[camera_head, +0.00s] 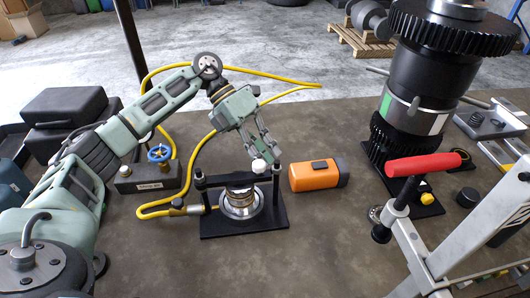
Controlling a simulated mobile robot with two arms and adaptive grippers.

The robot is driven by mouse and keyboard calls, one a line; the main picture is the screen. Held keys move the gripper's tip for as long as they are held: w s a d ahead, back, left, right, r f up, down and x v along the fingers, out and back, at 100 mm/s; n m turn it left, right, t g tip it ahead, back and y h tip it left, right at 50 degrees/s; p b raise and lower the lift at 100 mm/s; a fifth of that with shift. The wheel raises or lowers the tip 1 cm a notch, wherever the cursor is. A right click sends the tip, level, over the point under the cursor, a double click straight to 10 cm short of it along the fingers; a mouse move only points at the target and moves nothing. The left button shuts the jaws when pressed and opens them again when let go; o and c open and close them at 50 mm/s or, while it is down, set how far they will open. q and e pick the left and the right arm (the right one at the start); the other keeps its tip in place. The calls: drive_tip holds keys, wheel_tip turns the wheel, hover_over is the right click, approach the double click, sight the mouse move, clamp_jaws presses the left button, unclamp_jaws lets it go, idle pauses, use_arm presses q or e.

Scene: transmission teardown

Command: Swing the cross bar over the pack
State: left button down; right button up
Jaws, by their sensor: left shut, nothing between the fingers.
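A small black fixture has a flat base plate (213,228) with two upright posts. The pack (240,205), a stack of shiny metal rings, sits in the middle of the base between the posts. A black cross bar (228,180) runs level above the pack, from the left post toward the right post. A white knob (259,166) stands near its right end. My left gripper (266,158) comes down from above, fingers shut and empty, right at the knob and the bar's right end. I cannot tell whether it touches them. My right gripper is not in view.
A yellow hose (152,212) loops left of the fixture from a valve block (148,178). An orange-black tool (314,176) lies close on the right. A tall geared shaft (418,100) and a red-handled metal frame (423,165) stand farther right. The front bench is clear.

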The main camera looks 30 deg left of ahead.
use_arm(q)
drive_tip(key=shift+s+d+f, duration=0.15)
drive_tip(key=shift+s+f, duration=0.2)
drive_tip(key=v, duration=1.2)
drive_tip(key=shift+w+r, duration=0.25)
drive_tip(key=shift+w, duration=0.05)
